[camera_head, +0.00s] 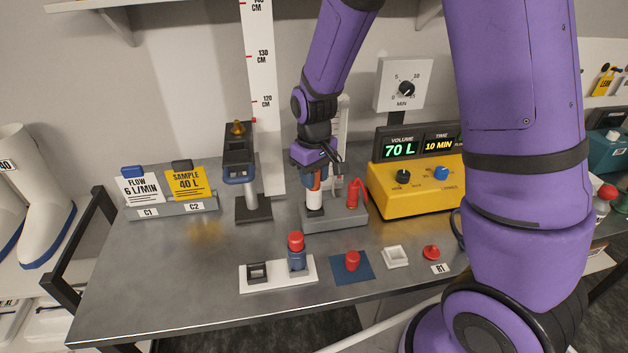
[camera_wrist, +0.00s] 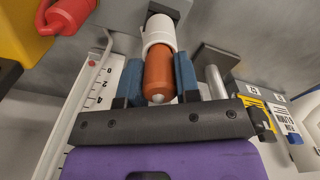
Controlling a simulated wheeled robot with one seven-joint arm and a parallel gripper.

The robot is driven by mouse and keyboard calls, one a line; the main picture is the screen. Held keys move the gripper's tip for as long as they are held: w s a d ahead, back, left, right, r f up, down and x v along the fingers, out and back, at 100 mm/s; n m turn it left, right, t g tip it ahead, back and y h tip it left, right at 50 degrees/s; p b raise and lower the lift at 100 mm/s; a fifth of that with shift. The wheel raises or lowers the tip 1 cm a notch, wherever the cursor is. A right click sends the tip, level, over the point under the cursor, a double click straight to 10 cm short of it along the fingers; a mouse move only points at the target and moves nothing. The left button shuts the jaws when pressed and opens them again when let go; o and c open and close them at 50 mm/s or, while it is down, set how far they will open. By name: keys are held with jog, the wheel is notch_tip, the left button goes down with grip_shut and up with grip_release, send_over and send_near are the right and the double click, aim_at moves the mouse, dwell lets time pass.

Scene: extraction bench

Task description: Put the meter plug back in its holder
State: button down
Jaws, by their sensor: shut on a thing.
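My gripper (camera_head: 314,181) points down over a grey base block (camera_head: 345,216) at the middle of the bench. It is shut on an orange-brown, round-ended piece, which I take to be the meter plug. In the wrist view this plug (camera_wrist: 158,72) lies between the two blue fingers (camera_wrist: 159,82). Its far end meets a white sleeve (camera_wrist: 158,33), with a black part beyond that. The white sleeve (camera_head: 314,199) stands upright at the block's left end in the head view. I cannot tell whether the sleeve is the holder or part of the plug.
A red piece (camera_head: 354,192) stands on the block's right end, close to my gripper. A yellow meter box (camera_head: 410,188) is to the right, a dark stand (camera_head: 240,170) to the left. A white tray (camera_head: 280,280) and blue mat (camera_head: 340,270) lie in front. The bench's left front is clear.

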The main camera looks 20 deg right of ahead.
jog(key=shift+r, duration=2.3)
